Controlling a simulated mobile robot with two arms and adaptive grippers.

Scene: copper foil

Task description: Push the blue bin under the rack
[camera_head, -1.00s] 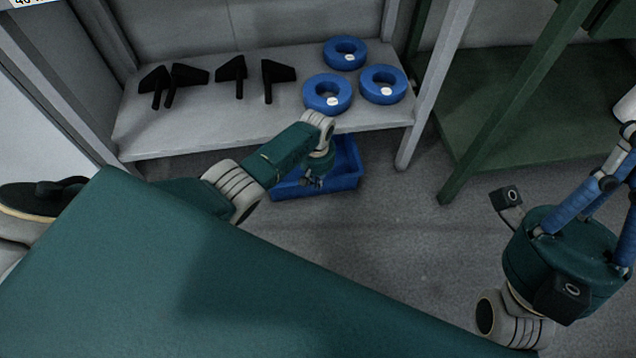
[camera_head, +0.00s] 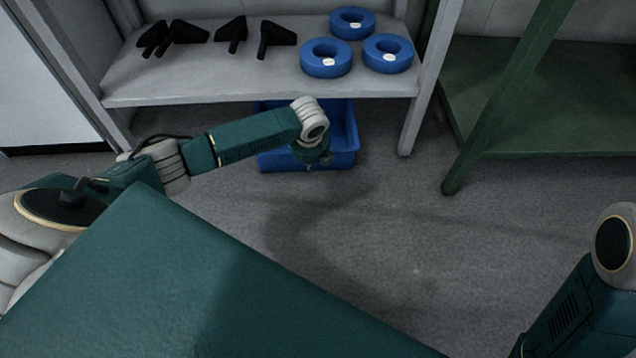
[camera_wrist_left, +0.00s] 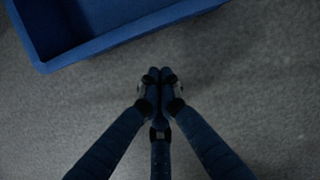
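The blue bin (camera_head: 346,159) is on the floor at the front of the grey rack (camera_head: 190,88). Its back part is hidden below the shelf and its front part sticks out. In the left wrist view, a corner of the bin (camera_wrist_left: 125,30) fills the upper left. My left gripper (camera_wrist_left: 158,77) is shut and empty, its fingertips together over bare floor just outside the bin's wall, with a visible gap in that picture. In the head view, my left wrist hangs over the bin's front, and its fingers are mostly hidden. My right gripper is out of view; only its arm shows at lower right.
The rack's shelf holds several black angled parts (camera_head: 235,34) and blue rings (camera_head: 326,58). A grey rack leg (camera_head: 425,90) stands right of the bin. A green table (camera_head: 540,115) with a leg is farther right. Floor (camera_head: 400,220) in front is clear.

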